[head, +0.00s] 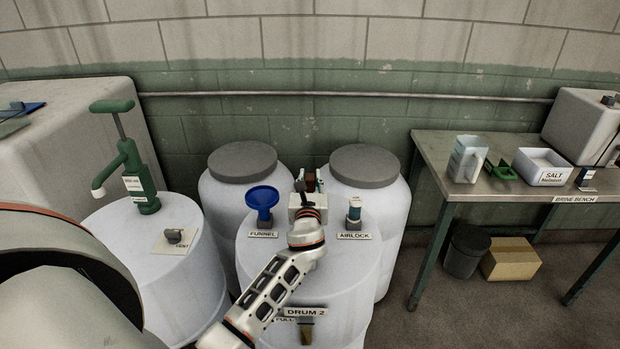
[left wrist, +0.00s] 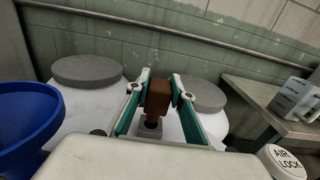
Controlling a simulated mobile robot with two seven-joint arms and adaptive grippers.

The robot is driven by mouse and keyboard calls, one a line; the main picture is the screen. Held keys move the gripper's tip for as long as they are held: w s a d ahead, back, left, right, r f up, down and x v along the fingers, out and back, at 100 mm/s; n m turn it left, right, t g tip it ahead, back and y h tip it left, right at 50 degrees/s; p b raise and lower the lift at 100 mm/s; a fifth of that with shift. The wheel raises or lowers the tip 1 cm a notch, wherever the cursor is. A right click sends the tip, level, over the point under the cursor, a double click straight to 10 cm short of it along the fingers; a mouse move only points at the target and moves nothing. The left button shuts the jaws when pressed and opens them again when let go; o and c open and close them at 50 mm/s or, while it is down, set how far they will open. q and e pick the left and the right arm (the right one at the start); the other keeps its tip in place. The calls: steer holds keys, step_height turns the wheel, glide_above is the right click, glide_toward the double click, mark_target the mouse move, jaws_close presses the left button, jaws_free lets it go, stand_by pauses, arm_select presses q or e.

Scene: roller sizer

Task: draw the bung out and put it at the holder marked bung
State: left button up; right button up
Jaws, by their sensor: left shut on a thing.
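The bung is a brown block (left wrist: 158,98) between the green-padded fingers of my left gripper (left wrist: 157,94). In the head view the gripper (head: 309,184) is at the back of the drum marked DRUM 2 (head: 265,285), shut on the bung, which shows as a small brown patch. In the left wrist view, a grey square fitting (left wrist: 150,132) with a dark opening lies just below the bung. I cannot tell whether the bung's lower end is clear of the opening. I see no holder with a readable bung label. My right gripper is not in view.
A blue funnel (head: 262,199) stands left of my gripper and an airlock (head: 354,211) right of it, both close by. Two grey-lidded drums (head: 243,161) (head: 364,165) stand behind. A green pump (head: 128,160) is on the left drum, and a brine bench (head: 510,189) at right.

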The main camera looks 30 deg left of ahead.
mark_target(310, 190)
arm_select(q)
steer(key=shift+f, duration=0.55)
stand_by(0.4)
steer(key=shift+f+b, duration=0.8)
steer(key=shift+f, duration=0.1)
steer(key=shift+f, duration=0.1)
steer(key=shift+s+d+f+b, duration=0.1)
steer(key=shift+s+f+b, duration=0.15)
steer(key=shift+f, duration=0.35)
steer(key=shift+w+r, duration=0.1)
steer(key=shift+r, duration=0.05)
steer(key=shift+w+r+p, duration=0.1)
steer(key=shift+r+p, duration=0.35)
steer(key=shift+p, duration=0.25)
steer(key=shift+r, duration=0.45)
